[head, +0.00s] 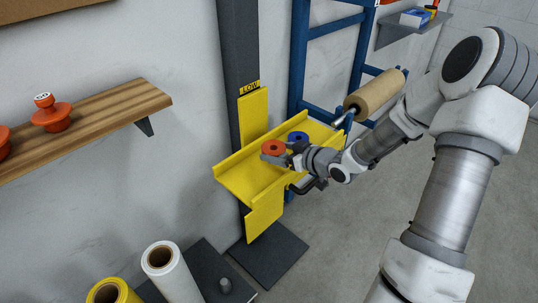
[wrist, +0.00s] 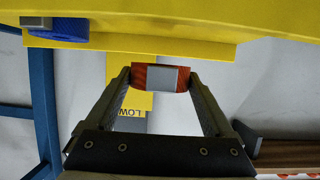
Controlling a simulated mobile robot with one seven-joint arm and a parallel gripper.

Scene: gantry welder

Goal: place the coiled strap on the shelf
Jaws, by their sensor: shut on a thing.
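A red-orange coiled strap (head: 272,147) is between the fingertips of my gripper (head: 282,156). In the wrist view the strap (wrist: 146,77) shows a grey patch, and both fingers of my gripper (wrist: 160,80) press on its sides. In the head view it appears over the yellow shelf (head: 236,183), which is fixed to a dark post; I cannot tell whether it touches it. A blue coil (head: 298,136) sits at the right part of the yellow shelf; it also shows in the wrist view (wrist: 55,29).
A brown roll (head: 375,92) stands out near the blue frame (head: 298,50), close to my arm. White (head: 165,262) and yellow rolls (head: 113,292) stand below. Floor at right is clear.

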